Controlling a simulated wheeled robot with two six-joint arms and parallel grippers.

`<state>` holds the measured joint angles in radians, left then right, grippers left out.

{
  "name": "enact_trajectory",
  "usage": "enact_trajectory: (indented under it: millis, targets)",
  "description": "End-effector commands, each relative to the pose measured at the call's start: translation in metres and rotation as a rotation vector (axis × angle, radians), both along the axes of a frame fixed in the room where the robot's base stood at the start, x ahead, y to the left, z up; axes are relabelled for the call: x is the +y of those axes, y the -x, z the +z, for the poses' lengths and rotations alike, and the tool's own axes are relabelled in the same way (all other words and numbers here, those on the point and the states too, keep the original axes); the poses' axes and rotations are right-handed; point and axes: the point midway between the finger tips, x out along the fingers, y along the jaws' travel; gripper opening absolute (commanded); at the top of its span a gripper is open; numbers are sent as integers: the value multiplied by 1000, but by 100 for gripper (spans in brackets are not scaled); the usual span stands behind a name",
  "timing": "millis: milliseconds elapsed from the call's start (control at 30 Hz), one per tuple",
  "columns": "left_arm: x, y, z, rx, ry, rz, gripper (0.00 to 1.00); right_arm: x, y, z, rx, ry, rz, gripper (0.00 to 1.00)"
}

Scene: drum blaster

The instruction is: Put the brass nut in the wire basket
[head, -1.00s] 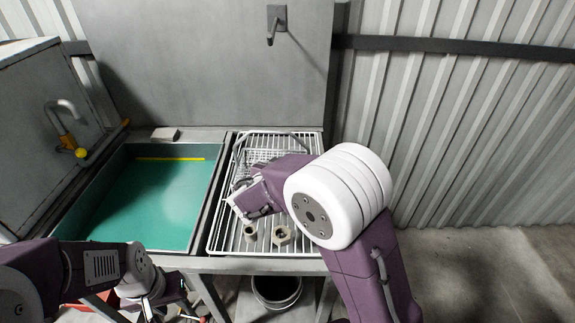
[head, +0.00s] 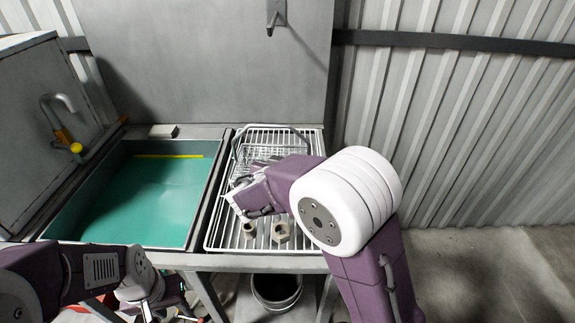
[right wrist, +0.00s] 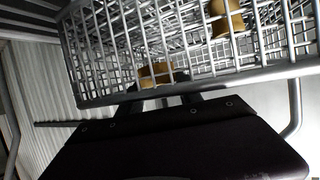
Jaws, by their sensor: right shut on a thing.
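The wire basket (head: 243,158) stands on the rack at the back, partly hidden by my right arm. In the right wrist view its wire wall (right wrist: 110,50) fills the upper part. My right gripper (right wrist: 165,88) is at the basket, shut on a brass piece (right wrist: 157,73), which looks like the brass nut. Wires cross in front of the piece, and its full shape is hidden. Another brass piece (right wrist: 227,18) shows through the wires above. My left gripper (head: 148,308) hangs low at the left, below the sink's front edge; its jaws are unclear.
A hexagonal nut-like piece (head: 281,231) and a smaller fitting (head: 249,229) sit on the white wire rack (head: 222,236) near its front. A green-bottomed sink (head: 150,205) lies left of the rack. A dark bucket (head: 277,292) stands below. A wall hook (head: 276,16) is above.

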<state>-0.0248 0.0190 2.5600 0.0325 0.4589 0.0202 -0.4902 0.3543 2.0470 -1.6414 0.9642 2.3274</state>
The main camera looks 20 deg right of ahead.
Motion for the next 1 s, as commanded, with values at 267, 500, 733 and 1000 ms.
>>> enact_trajectory:
  millis: [267,500,733,1000]
  targets:
    - [0,0,1,0,0,0,36,0,0,1,0,0,0,51]
    - [0,0,16,0,0,0,36,0,0,10,3,2,0,51]
    - [0,0,25,0,0,0,36,16,20,23,-2,-1,6,51]
    - [0,0,22,0,0,0,36,50,71,48,-2,-1,6,51]
